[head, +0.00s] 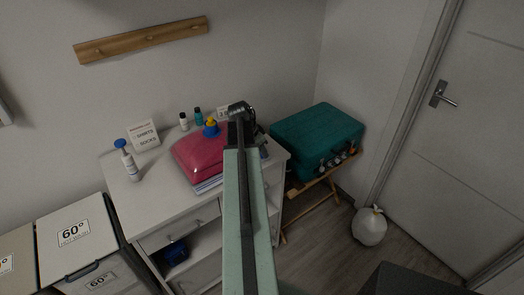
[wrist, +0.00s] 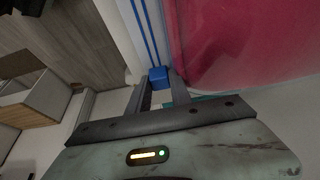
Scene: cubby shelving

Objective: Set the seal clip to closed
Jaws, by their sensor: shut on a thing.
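The seal clip (wrist: 158,73) is a small blue block on the blue-striped seal strip (wrist: 142,30) of a pink storage bag (wrist: 235,40). In the wrist view my gripper (wrist: 159,84) has one finger on each side of the clip and is shut on it. The strip runs away from the clip towards the top of the picture. In the head view the pink bag (head: 196,155) lies on a white dresser with its striped edge at the front. My arm hides the bag's right part, the clip and most of my gripper there.
The white dresser (head: 122,196) also bears a pump bottle (head: 128,162), a label card (head: 144,136) and small bottles (head: 183,121). A teal suitcase (head: 318,140) rests on a wooden stand to the right. A white bag (head: 370,226) stands on the floor near the door.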

